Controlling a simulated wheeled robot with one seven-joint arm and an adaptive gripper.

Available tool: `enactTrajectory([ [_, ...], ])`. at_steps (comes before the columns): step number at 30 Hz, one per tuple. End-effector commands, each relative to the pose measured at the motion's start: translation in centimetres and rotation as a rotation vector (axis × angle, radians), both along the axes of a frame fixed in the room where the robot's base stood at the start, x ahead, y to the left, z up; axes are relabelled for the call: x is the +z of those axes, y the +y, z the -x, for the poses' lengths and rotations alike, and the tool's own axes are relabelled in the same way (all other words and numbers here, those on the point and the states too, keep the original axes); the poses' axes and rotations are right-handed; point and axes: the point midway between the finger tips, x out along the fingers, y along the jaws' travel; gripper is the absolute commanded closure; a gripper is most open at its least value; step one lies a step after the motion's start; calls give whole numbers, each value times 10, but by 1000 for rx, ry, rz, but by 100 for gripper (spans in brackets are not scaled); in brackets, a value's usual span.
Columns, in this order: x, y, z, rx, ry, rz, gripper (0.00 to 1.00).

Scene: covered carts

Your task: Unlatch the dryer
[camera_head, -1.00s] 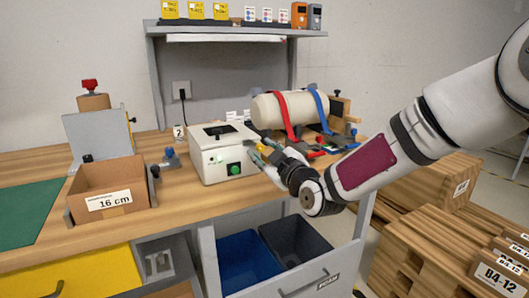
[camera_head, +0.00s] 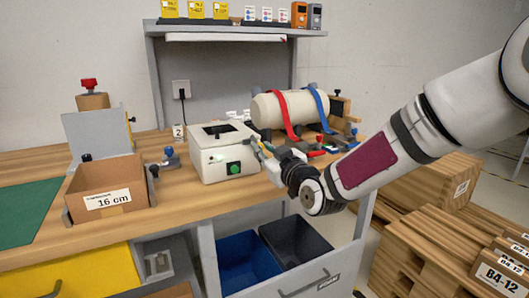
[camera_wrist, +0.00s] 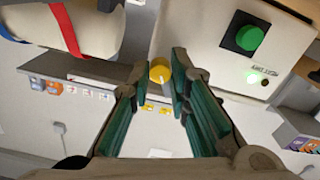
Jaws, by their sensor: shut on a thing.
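A white box (camera_head: 223,151) with a green button (camera_head: 234,168) and a dark top panel stands on the wooden bench; I take it for the dryer. It also shows in the wrist view (camera_wrist: 205,35) with its green button (camera_wrist: 250,38). A round yellow knob (camera_wrist: 159,70) sits beside the box, between my fingertips. My gripper (camera_head: 262,149) is at the right side of the box, and in the wrist view my gripper (camera_wrist: 160,72) is shut on the knob. In the head view the fingers mostly hide the knob. Any latch behind it is hidden.
A cream cylinder (camera_head: 268,112) with red and blue straps lies close behind my gripper. A cardboard box (camera_head: 106,199) stands left on the bench. Blue and black bins (camera_head: 248,262) sit below. Wooden crates (camera_head: 430,245) are at the right.

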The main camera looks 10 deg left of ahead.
Motion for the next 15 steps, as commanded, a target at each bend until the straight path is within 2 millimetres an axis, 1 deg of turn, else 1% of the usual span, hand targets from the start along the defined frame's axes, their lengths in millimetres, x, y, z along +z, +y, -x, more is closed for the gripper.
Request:
enactTrajectory([
  [6,-1,1,1,2,104,-152,100],
  [15,-1,0,1,2,211,-309,100],
])
